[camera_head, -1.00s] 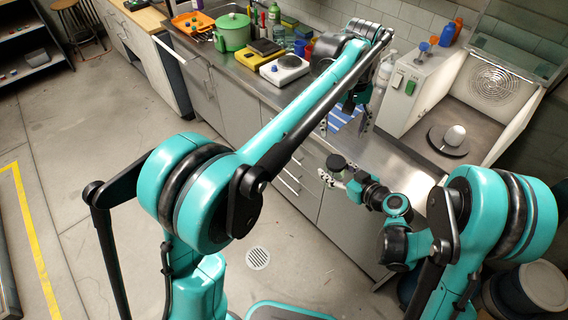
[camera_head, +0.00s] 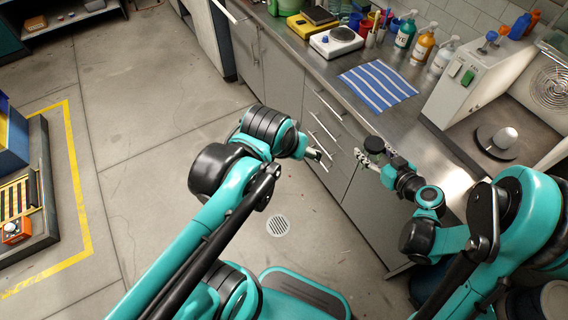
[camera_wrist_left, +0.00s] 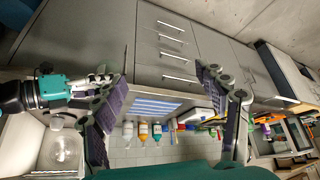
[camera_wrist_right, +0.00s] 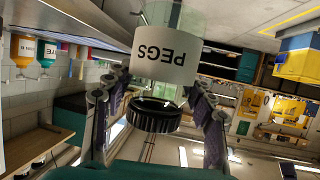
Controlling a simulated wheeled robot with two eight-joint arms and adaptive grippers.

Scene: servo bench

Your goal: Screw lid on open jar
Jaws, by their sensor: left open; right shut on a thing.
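A glass jar with a white PEGS label (camera_wrist_right: 165,55) fills the upper middle of the right wrist view, with its lettering upside down. A black ribbed lid (camera_wrist_right: 155,116) is at its mouth end; how tightly it sits cannot be told. My right gripper (camera_wrist_right: 157,88) is shut on the jar, with a finger on each side.
A striped cloth (camera_head: 377,86) lies on the steel bench. Several bottles (camera_head: 423,47) and a white hot plate (camera_head: 336,41) stand behind it. An open white unit (camera_head: 466,72) is at the right.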

